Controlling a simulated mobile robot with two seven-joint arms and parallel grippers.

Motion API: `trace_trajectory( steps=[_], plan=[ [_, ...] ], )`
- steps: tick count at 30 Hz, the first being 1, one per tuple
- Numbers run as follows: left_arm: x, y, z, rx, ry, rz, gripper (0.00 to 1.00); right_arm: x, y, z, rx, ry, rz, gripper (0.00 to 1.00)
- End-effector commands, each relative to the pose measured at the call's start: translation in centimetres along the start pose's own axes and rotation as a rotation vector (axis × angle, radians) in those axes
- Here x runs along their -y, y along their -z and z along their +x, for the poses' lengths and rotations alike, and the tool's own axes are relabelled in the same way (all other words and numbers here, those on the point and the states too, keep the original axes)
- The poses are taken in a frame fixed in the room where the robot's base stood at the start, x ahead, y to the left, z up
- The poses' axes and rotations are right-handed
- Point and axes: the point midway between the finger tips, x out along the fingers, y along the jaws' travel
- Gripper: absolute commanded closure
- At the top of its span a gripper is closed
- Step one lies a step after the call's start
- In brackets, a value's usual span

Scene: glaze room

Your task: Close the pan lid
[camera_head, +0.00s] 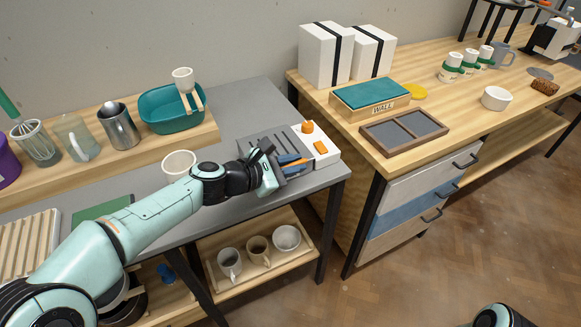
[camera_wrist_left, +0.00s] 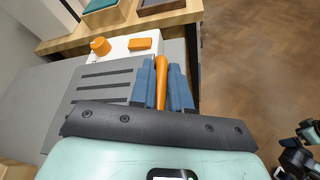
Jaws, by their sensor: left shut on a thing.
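The pan lid (camera_head: 259,147) is a dark grey slotted panel on a white device (camera_head: 322,158) with an orange knob and an orange button, at the right end of the grey table. The panel also shows in the left wrist view (camera_wrist_left: 100,86) and looks roughly level; I cannot tell whether it is fully down. My left gripper (camera_head: 291,164) is at the near edge of the device. In the left wrist view its blue fingers are shut on an orange handle (camera_wrist_left: 161,80) beside the panel.
A white bowl (camera_head: 179,164) stands just left of my left wrist. A wooden shelf with a teal basin (camera_head: 171,109) and a metal pitcher (camera_head: 118,127) is behind. A taller wooden bench (camera_head: 467,122) is right of the table. Mugs sit on a tray below.

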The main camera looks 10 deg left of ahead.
Motion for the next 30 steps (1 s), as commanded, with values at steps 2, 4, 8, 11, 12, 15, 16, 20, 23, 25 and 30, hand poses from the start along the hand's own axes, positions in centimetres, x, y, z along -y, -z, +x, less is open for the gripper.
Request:
trace_trajectory(
  steps=[2,4,8,11,12,15,16,20,23,25,30],
  plan=[
    [-0.13,0.27,0.33,0.0,0.002,-0.002,1.0,0.03,0.01,0.0,0.0,0.001,0.0,0.0],
    [-0.23,0.38,0.49,0.0,0.002,-0.001,1.0,0.04,0.02,0.0,-0.001,0.001,0.0,0.0],
    [-0.26,0.53,0.64,-0.001,0.004,-0.002,1.0,0.06,0.03,0.0,-0.001,0.001,-0.001,0.0],
    [-0.21,0.6,0.68,-0.002,0.005,-0.002,1.0,0.06,0.04,0.01,-0.001,0.001,-0.001,0.0],
    [-0.19,0.62,0.69,-0.002,0.006,-0.002,1.0,0.06,0.04,0.01,-0.001,0.001,-0.001,0.0],
    [-0.15,0.69,0.71,-0.003,0.007,-0.003,1.0,0.06,0.04,0.01,-0.001,0.001,-0.001,0.0],
    [-0.14,0.71,0.71,-0.003,0.007,-0.003,1.0,0.06,0.04,0.01,-0.001,0.001,-0.001,0.0],
    [-0.13,0.75,0.72,-0.004,0.007,-0.004,0.62,0.06,0.04,0.02,-0.001,0.001,-0.001,0.0],
    [-0.2,0.64,0.69,-0.002,0.005,-0.003,0.62,0.05,0.04,0.01,-0.001,0.001,-0.001,0.0],
    [-0.23,0.57,0.68,-0.001,0.004,-0.002,0.62,0.06,0.04,0.01,-0.001,0.001,-0.001,0.0],
    [-0.31,0.48,0.36,-0.001,0.002,-0.001,0.62,0.07,0.05,-0.03,-0.002,0.001,-0.001,0.0]
  ],
)
